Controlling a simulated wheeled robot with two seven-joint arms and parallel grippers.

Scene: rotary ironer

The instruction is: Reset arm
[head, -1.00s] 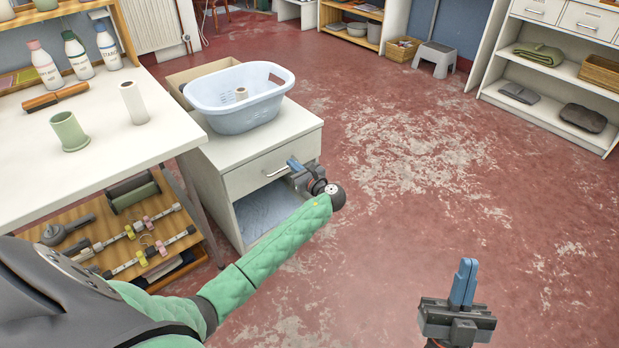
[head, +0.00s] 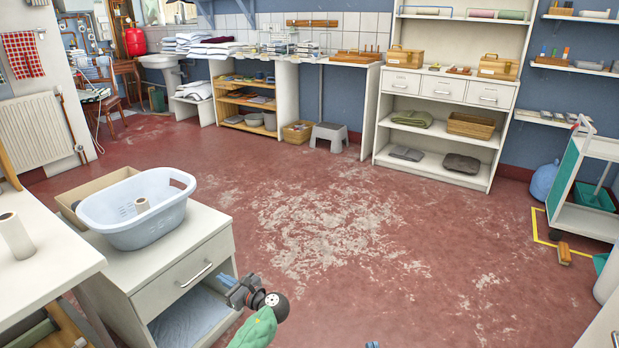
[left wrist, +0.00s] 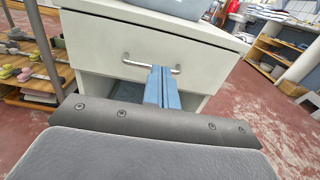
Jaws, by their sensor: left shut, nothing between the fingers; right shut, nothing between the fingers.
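My left gripper (head: 228,281) is beside the front of a white drawer cabinet (head: 180,258), at the bottom of the head view. In the left wrist view its blue fingers (left wrist: 161,88) are together and empty, in front of the drawer handle (left wrist: 150,67) in the picture. I cannot tell whether they touch the handle. The drawer is closed. The tip of my right gripper (head: 372,344) just shows as a bit of blue at the bottom edge of the head view, shut and with nothing seen in it; the rest is out of frame.
A pale blue basket (head: 138,212) with a roll in it stands on the cabinet. A white table (head: 35,265) is at the left. The red floor (head: 330,225) ahead is clear. A shelf unit (head: 440,115) stands at the back and a trolley (head: 585,185) at the right.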

